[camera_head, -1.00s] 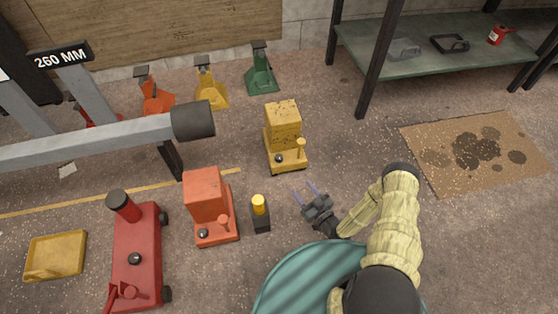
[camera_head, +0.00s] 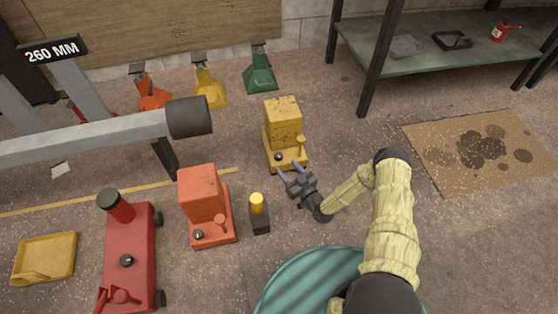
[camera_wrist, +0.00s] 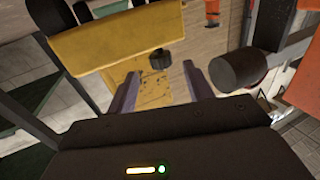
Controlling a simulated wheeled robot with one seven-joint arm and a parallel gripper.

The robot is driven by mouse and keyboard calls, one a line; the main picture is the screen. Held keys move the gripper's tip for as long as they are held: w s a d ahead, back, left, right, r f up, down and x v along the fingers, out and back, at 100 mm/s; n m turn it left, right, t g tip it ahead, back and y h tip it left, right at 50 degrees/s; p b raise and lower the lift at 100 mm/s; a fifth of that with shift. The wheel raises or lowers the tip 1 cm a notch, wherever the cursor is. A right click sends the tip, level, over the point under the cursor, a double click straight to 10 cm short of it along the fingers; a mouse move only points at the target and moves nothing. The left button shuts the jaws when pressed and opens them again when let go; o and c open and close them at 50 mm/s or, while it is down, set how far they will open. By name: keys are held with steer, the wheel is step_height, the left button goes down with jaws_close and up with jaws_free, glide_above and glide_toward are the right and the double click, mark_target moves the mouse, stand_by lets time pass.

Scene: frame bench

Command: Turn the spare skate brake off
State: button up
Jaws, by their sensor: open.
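A yellow skate (camera_head: 283,128), a tall block on a low base, stands on the floor near the middle. Its base carries a black knob (camera_head: 278,157) and a small yellow lever (camera_head: 300,139). An orange skate (camera_head: 204,200) of the same shape stands to its lower left, with its own knob and lever. No label shows which one is the spare. My gripper (camera_head: 290,170) is open and empty, its fingertips just in front of the yellow skate's base. In the wrist view, the yellow skate (camera_wrist: 120,40) fills the upper left, and its black knob (camera_wrist: 161,59) shows beyond and between my fingers (camera_wrist: 160,92).
A black-and-yellow post (camera_head: 259,214) stands beside the orange skate. A red wheeled jack (camera_head: 133,250) and yellow tray (camera_head: 45,258) are at left. A grey bar with a dark round end (camera_head: 190,117) reaches in from the left. Floor to the right is clear up to stained cardboard (camera_head: 450,160).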

mark_target(281, 160)
steer(key=b+x, duration=0.3)
steer(key=x, duration=0.3)
steer(key=shift+f, duration=0.15)
steer(key=shift+w+a, duration=0.4)
steer(key=shift+w, duration=0.15)
steer(key=shift+r, duration=0.25)
steer(key=c, duration=1)
